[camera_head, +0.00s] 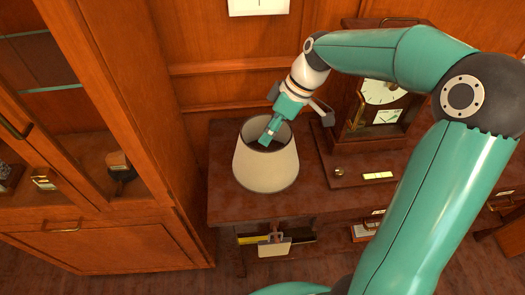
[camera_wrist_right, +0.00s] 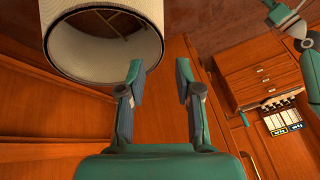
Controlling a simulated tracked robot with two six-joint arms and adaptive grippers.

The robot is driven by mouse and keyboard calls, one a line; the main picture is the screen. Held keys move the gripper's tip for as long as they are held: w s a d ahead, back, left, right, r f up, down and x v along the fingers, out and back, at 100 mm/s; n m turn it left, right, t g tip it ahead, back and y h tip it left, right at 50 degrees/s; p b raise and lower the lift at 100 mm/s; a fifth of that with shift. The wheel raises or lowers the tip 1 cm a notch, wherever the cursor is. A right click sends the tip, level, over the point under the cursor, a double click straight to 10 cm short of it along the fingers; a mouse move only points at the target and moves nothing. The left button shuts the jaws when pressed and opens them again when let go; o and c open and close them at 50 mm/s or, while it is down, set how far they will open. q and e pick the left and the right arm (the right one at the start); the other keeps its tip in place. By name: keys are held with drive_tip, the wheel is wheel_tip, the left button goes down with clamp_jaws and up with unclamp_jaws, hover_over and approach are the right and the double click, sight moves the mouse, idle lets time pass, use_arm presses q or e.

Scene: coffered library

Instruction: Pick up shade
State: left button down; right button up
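The shade (camera_head: 266,172) is a cream, tapered lampshade with a dark rim and dark inside. It stands upright on the dark wooden desk (camera_head: 228,205), its open top facing up. My right gripper (camera_head: 266,138) reaches down to the shade's top opening. In the right wrist view, the shade (camera_wrist_right: 150,15) fills the upper left, with thin bars inside its opening. There my right gripper (camera_wrist_right: 160,80) is open, with one finger overlapping the opening and the other outside the rim. I cannot tell whether either finger touches it. A teal and grey arm part, perhaps my left gripper (camera_wrist_right: 286,16), shows at upper right.
A wooden clock (camera_head: 382,92) stands right of the shade on a dark base with a small brass piece. A glass-doored cabinet (camera_head: 110,110) stands close on the left. An open drawer (camera_head: 275,240) with papers juts out below. A panelled wall (camera_head: 225,85) is behind.

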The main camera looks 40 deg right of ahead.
sight(257, 149)
drive_tip(key=shift+p+x, duration=0.65)
drive_tip(key=shift+x, duration=2.95)
drive_tip(key=shift+w+d, duration=0.1)
drive_tip(key=shift+w, duration=0.05)
clamp_jaws()
